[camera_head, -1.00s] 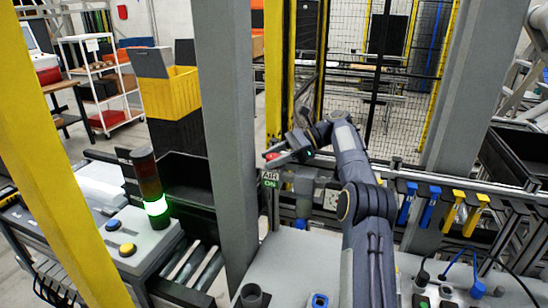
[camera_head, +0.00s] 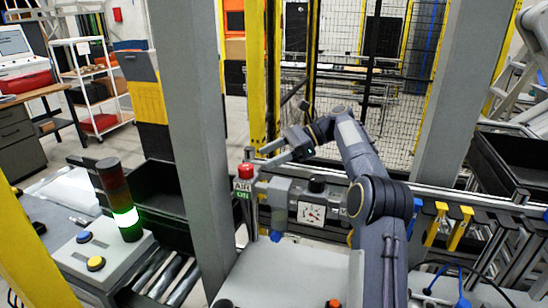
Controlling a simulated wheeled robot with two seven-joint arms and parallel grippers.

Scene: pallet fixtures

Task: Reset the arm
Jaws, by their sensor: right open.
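My right arm (camera_head: 365,175) reaches in from the bottom, right of the middle, and bends to the left at its wrist. Its gripper (camera_head: 262,157) is open, with its fingers pointing left. The fingertips lie just right of a red knob (camera_head: 245,170) on top of a green "AIR ON" sign (camera_head: 243,189). I cannot tell whether they touch the knob. Nothing shows between the fingers. My left gripper is not in view.
A grey post (camera_head: 201,140) stands left of the gripper. A signal tower (camera_head: 118,190) glows green beside a button box (camera_head: 98,262). Yellow tools (camera_head: 460,230) hang at right. The grey worktop (camera_head: 285,270) is in front.

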